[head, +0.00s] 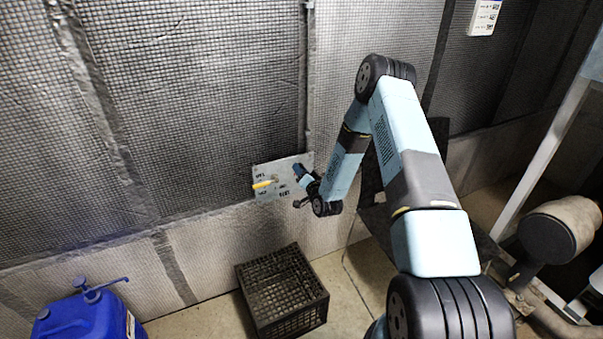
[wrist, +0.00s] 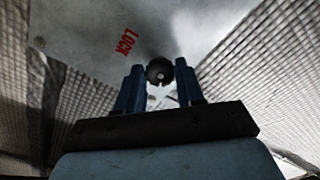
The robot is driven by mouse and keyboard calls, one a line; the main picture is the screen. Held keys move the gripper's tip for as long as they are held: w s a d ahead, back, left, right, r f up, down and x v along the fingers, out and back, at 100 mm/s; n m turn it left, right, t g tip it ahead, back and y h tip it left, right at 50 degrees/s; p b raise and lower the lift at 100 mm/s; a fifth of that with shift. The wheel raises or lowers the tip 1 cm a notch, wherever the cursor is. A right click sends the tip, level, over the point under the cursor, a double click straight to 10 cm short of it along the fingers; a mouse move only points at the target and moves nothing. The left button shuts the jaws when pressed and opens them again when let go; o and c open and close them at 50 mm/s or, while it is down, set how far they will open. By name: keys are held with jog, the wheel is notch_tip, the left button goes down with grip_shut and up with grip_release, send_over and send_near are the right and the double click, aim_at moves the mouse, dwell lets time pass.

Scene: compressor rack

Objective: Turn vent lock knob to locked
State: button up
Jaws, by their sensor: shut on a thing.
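The vent plate (head: 272,172) is a pale panel with small dark lettering on the mesh wall. A yellow handle (head: 263,184) sticks out at its left side. In the wrist view the plate (wrist: 85,35) fills the top and carries the red word LOCK. The dark round vent lock knob (wrist: 159,71) sits to the right of that word, between the two blue fingers of my gripper (wrist: 160,88). My gripper is shut on the knob. In the head view my gripper (head: 300,172) is at the plate's right side, and the knob is hard to make out there.
A black crate (head: 283,292) stands on the floor below the plate. A blue jerrycan (head: 85,318) is at the lower left. A dark cylindrical machine part (head: 548,240) is at the right. A white box (head: 484,17) hangs high on the wall.

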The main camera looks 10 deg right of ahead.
jog(key=m, duration=0.7)
jog(key=shift+d, duration=0.2)
dwell(0.5)
jog(key=o, duration=0.7)
jog(key=shift+f, duration=0.1)
jog(key=o, duration=0.3)
jog(key=shift+a, duration=0.1)
jog(key=shift+o, duration=0.2)
jog(key=shift+s, duration=0.1)
jog(key=v, duration=1.3)
jog(key=shift+s, duration=0.25)
